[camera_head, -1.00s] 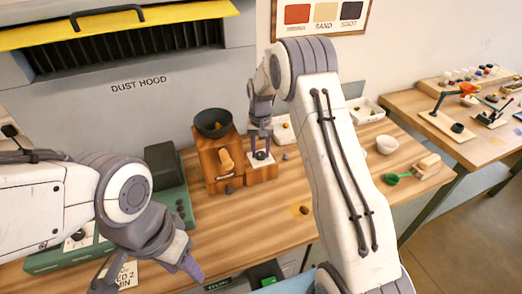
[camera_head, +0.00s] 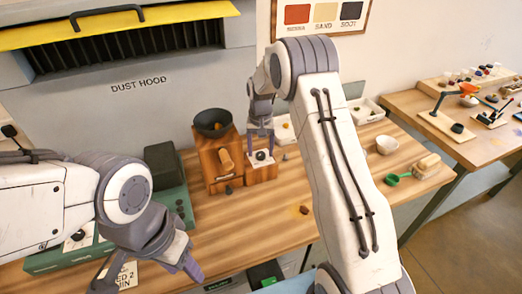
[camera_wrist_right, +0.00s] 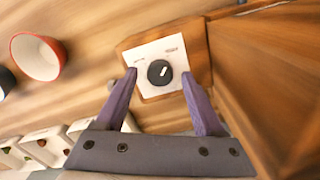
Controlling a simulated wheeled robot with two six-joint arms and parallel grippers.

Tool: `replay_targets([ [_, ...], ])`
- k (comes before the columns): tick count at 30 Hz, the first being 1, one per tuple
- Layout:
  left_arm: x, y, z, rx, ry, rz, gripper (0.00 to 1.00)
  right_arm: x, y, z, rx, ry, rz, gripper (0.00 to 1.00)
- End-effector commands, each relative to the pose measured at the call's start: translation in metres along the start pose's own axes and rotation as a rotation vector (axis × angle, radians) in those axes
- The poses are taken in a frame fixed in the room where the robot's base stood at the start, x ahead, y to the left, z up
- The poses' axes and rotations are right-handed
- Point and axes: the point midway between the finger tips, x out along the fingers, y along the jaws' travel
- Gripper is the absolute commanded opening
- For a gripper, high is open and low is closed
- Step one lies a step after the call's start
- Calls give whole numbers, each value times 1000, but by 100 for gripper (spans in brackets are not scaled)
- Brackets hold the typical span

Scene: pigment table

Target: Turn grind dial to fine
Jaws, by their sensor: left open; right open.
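The grind dial is a round black knob (camera_wrist_right: 160,72) with a white pointer mark, on a white plate (camera_wrist_right: 152,50) fixed to a wooden block. The mark points up and slightly right in the right wrist view; the plate's small labels are too blurred to read. The dial (camera_head: 261,155) also shows in the head view, beside the wooden grinder (camera_head: 216,160) with its dark bowl. My right gripper (camera_wrist_right: 159,73) is open, its fingertips on either side of the dial with gaps showing.
A green machine (camera_head: 178,200) stands left of the grinder. A white bowl (camera_head: 386,145) and a green scoop (camera_head: 393,180) lie to the right. The table front is mostly clear, with a small brown lump (camera_head: 304,210).

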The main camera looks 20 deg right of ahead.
Motion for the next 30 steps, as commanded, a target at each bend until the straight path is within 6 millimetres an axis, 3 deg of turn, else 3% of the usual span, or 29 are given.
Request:
replay_targets([
  [15, 19, -1, 1, 1, 0, 0, 50, -88, 0, -1, 0, 5, -2, 70],
  [21, 20, -1, 1, 1, 0, 0, 50, -101, 0, -1, 1, 3, -1, 70],
  [30, 20, -1, 1, 1, 0, 0, 50, -101, 0, 0, 0, 2, -1, 70],
])
